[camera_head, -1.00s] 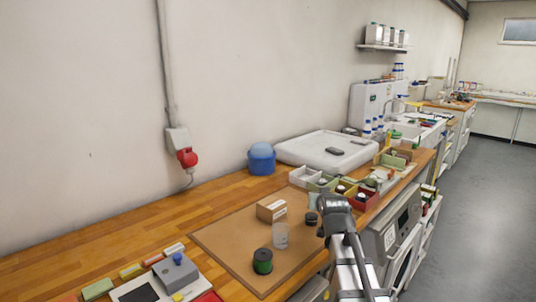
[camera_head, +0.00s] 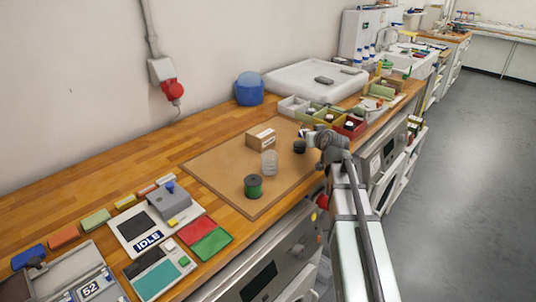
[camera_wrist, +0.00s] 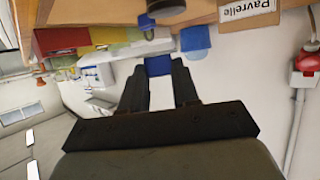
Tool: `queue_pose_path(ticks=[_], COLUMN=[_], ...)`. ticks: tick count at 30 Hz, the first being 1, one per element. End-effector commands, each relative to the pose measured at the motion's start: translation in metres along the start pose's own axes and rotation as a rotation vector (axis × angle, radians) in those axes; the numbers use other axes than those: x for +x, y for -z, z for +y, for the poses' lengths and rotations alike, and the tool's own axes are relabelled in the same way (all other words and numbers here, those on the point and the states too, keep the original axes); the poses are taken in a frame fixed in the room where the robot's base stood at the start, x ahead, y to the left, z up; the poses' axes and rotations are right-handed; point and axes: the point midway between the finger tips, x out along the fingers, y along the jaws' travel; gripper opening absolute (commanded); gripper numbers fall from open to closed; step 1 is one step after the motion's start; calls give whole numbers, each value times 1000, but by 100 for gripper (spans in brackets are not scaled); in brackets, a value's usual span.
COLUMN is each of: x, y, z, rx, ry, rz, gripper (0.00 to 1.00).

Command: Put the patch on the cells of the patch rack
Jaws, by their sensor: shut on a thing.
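My gripper (camera_wrist: 160,88) shows in the wrist view with both fingers around a small flat blue piece (camera_wrist: 158,66), which looks like the patch. In the head view my gripper (camera_head: 309,138) is over the right edge of the brown mat, by a small dark round jar (camera_head: 299,147). The held piece is too small to make out clearly there. A group of open bins, white (camera_head: 293,105), green (camera_head: 322,115) and red (camera_head: 351,127), stands beyond the gripper. I cannot tell whether these are the patch rack.
A cardboard box (camera_head: 261,138), a clear cup (camera_head: 269,163) and a green spool (camera_head: 253,187) stand on the brown mat (camera_head: 215,168). A press marked IDLE (camera_head: 147,240) and coloured blocks are at left.

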Motion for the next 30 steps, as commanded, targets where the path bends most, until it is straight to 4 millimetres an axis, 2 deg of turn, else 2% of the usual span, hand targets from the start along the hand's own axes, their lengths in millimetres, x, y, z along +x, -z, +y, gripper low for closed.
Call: queue_pose_path(ticks=[5,12,15,23,30], x=[2,-11,-16,-19,-11], y=[6,18,18,12,-12], z=[-26,-65,-75,-79,-80], rx=[-61,-171,-207,-248,-248], ry=[151,419,505,601,606], rz=[2,2,1,1,-1], gripper=[0,0,0,0,0])
